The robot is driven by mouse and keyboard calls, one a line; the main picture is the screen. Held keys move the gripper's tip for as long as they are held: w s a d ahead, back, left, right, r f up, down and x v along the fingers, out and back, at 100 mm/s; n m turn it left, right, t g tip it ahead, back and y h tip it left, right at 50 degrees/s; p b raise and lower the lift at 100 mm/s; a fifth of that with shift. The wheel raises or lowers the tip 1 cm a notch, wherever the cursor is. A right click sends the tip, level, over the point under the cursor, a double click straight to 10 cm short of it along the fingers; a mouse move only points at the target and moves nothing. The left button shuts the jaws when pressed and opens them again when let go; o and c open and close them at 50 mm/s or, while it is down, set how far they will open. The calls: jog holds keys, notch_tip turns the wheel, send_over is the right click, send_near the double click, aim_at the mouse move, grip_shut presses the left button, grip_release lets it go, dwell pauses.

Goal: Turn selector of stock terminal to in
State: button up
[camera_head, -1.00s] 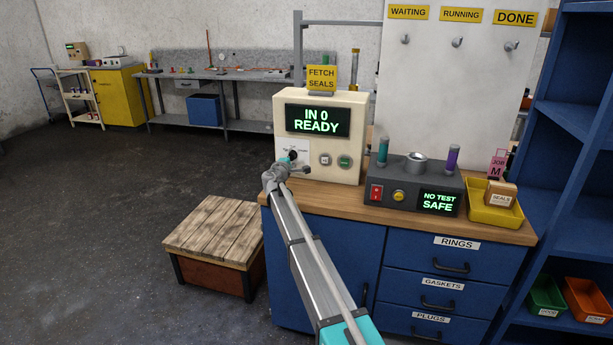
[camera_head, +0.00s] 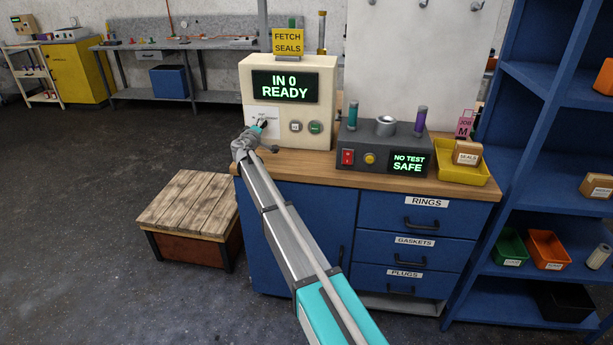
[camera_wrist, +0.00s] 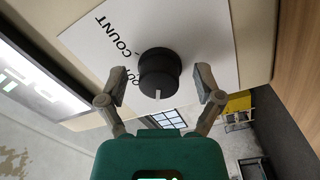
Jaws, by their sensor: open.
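The stock terminal (camera_head: 290,131) is a cream box on the wooden worktop, its screen (camera_head: 285,86) reading "IN 0 READY". Its selector (camera_wrist: 160,73) is a round black knob with a pale pointer mark, on a white label plate (camera_wrist: 92,38) where "OUT" and "COUNT" can be read. In the wrist view my gripper (camera_wrist: 157,92) is open, with one finger on each side of the knob and a gap to each. In the head view my gripper (camera_head: 262,125) is at the terminal's lower left and hides most of the selector.
Two round buttons, one grey (camera_head: 296,127) and one green (camera_head: 315,127), sit right of the selector. A dark test unit (camera_head: 383,150) stands right of the terminal, with a yellow tray (camera_head: 465,172) beyond it. A wooden-topped stool (camera_head: 190,204) stands left of the blue cabinet.

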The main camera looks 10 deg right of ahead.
jog(key=m, duration=0.5)
jog(key=shift+a+m, duration=0.1)
jog(key=shift+m, duration=0.2)
jog(key=v, duration=1.4)
jog(key=s+d+f+m+g+h+p, duration=0.1)
jog(key=s+d+g, duration=0.3)
jog(key=d, duration=0.5)
jog(key=s+d+f+m+g+p, duration=0.3)
jog(key=s+d+f+g, duration=0.1)
jog(key=s+d, duration=0.5)
jog(key=shift+s+d+f+g+h, duration=0.2)
jog(key=shift+s+g+h, duration=0.1)
jog(key=shift+h, duration=0.1)
